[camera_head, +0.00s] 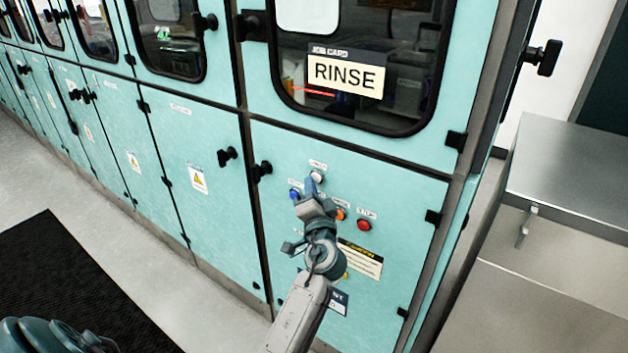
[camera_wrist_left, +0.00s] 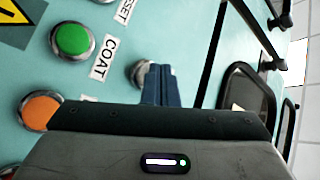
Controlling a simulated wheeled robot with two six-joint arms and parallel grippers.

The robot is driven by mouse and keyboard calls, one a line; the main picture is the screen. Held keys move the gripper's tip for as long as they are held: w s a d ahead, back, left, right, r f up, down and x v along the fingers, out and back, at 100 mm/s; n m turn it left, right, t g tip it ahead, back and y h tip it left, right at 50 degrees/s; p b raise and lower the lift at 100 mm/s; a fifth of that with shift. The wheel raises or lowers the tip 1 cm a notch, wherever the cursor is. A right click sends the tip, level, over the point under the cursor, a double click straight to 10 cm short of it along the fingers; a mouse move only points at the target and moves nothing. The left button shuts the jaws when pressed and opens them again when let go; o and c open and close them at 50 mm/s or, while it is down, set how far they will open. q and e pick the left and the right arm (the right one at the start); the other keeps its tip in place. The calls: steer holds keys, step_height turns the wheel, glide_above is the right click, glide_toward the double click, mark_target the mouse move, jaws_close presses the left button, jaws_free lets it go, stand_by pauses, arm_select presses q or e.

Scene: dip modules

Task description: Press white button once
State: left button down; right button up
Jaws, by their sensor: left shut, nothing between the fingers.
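The white button (camera_head: 317,177) sits at the top of the button group on the teal lower panel in the head view. My left gripper (camera_head: 310,186) is shut and empty, its blue fingertips right at the white button's lower left edge. In the left wrist view the shut fingers (camera_wrist_left: 158,84) overlap a round button with a metal rim (camera_wrist_left: 138,72), whose face is mostly hidden. I cannot tell whether the fingertips touch it or whether it is pressed in. My right gripper is not in view.
A blue button (camera_head: 295,194), an orange button (camera_head: 340,213) and a red button (camera_head: 364,224) sit close by. A green button (camera_wrist_left: 73,40) shows in the wrist view. Above is a window with a RINSE card (camera_head: 345,76). A metal cabinet (camera_head: 575,175) stands at right.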

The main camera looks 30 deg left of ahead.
arm_select(q)
steer(key=shift+w, duration=0.2)
stand_by(0.5)
steer(key=shift+s, duration=0.85)
steer(key=shift+s+a, duration=0.15)
steer(key=shift+s, duration=1.1)
steer(key=shift+s+a, duration=0.1)
steer(key=shift+s, duration=1.15)
